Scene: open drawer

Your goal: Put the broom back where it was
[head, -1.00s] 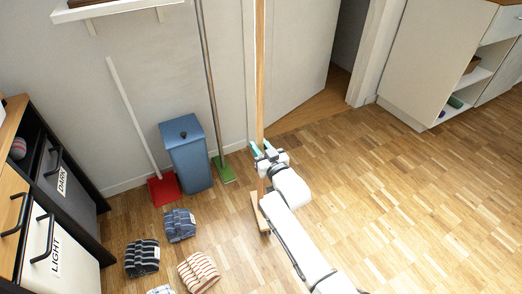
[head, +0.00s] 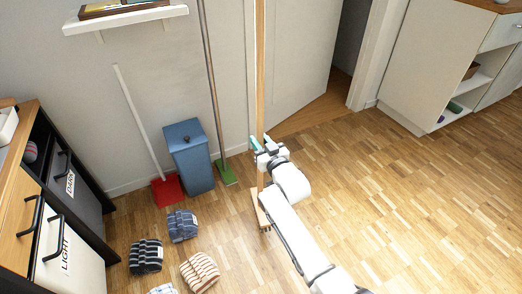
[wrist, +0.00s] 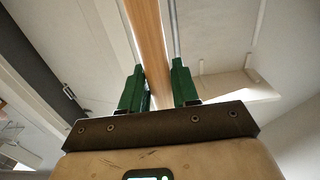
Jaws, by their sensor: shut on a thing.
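The broom has a long light-wood handle (head: 260,60) standing nearly upright. Its flat wooden head (head: 262,212) is low by the floor, partly hidden behind my arm; I cannot tell whether it touches the floor. My gripper (head: 259,144) is shut around the handle, well above the head. In the wrist view, the green fingers of my gripper (wrist: 158,85) sit on either side of the wooden handle (wrist: 147,35).
A blue bin (head: 191,160) stands at the wall between a red-ended white pole (head: 167,190) and a green-ended pole (head: 225,172). Rolled striped towels (head: 182,226) lie on the floor beside the laundry cabinet (head: 82,180). The floor at right (head: 400,200) is clear.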

